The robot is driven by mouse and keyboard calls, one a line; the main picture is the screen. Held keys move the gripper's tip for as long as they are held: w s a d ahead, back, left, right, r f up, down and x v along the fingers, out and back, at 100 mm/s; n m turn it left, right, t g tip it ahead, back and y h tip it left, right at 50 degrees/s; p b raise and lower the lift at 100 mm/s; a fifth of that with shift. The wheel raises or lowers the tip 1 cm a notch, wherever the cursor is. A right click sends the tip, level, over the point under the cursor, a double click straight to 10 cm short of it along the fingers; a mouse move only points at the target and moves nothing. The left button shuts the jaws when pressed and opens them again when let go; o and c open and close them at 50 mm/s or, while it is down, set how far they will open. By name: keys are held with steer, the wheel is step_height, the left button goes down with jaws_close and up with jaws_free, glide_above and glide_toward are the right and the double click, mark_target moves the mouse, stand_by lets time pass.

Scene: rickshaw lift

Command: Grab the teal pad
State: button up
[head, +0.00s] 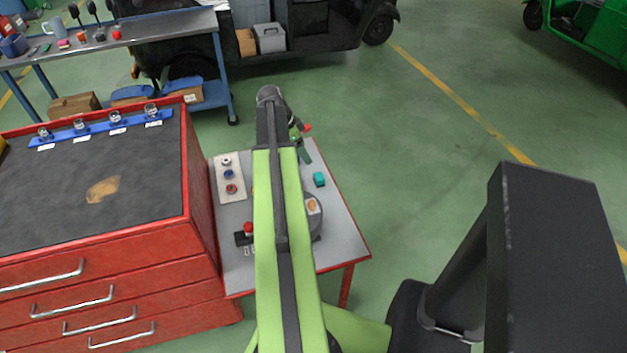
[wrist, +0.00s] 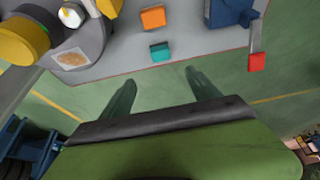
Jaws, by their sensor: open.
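The teal pad (head: 319,179) is a small block lying on the grey top of a small red-edged table, near its right edge. In the wrist view the teal pad (wrist: 161,52) lies near the table edge, just beyond the fingertips and roughly between their lines. My gripper (wrist: 160,77) is open, with its two dark green fingers apart and nothing between them. Its fingers look clear of the pad. In the head view my arm hides most of the gripper and part of the tabletop.
An orange block (wrist: 152,17) lies just behind the pad. A blue device with a red-tipped handle (wrist: 256,62) stands to the right in the wrist view. A round grey base (wrist: 75,48) with a yellow part is at left. A red drawer cabinet (head: 100,255) adjoins the table (head: 335,240).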

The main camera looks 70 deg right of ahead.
steer(key=b, duration=1)
glide_toward(319, 176)
steer(key=x, duration=0.4)
steer(key=shift+a+f, duration=0.1)
steer(key=shift+f, duration=0.3)
steer(key=shift+s+f, duration=0.2)
steer(key=shift+f, duration=0.1)
steer(key=shift+r, duration=0.1)
steer(key=b+x, duration=0.5)
steer(key=shift+d, duration=0.25)
steer(key=c, duration=1.4)
steer(key=shift+r, duration=0.1)
steer(key=shift+c, duration=0.2)
